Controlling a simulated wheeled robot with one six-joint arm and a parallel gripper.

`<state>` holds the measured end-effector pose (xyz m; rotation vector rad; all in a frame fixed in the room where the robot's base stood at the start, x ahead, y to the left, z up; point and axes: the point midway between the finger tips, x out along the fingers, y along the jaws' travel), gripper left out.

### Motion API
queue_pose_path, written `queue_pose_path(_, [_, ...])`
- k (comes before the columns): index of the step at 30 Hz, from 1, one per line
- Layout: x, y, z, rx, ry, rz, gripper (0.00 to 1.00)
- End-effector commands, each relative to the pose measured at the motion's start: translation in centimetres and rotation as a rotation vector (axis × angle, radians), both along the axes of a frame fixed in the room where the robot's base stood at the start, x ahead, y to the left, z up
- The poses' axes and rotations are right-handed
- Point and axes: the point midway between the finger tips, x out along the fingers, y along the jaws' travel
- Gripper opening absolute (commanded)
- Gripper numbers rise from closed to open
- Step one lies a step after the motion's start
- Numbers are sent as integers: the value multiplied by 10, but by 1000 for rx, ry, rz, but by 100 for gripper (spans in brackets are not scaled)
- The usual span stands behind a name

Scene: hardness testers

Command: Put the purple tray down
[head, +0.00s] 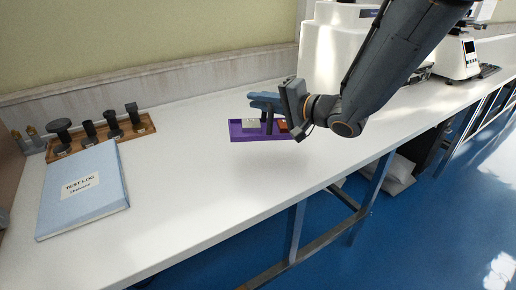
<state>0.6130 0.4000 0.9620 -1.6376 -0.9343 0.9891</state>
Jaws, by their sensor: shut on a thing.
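The purple tray (238,135) is in the middle of the head view, over the white bench. A pale block (250,123) and an orange-brown block (283,126) are in it. My gripper (267,126) comes in from the right and is shut on the tray. The tray looks about level. I cannot tell whether its underside touches the bench top. My gripper hides part of the tray's middle and right end.
A blue test log binder (84,192) lies on the bench at the left. Behind it a wooden rack (102,138) holds several dark parts. A white machine (325,48) stands behind my arm, another tester (458,58) farther right. The white bench top (190,190) is clear in front of the tray.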

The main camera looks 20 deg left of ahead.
Motion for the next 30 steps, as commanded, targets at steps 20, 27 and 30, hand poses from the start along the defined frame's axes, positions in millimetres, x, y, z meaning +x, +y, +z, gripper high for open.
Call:
queue_pose_path(20, [0, 0, -80, 1, 3, 0, 0])
queue_pose_path(27, [0, 0, -95, 1, 1, 0, 0])
queue_pose_path(30, [0, 0, -95, 1, 1, 0, 0])
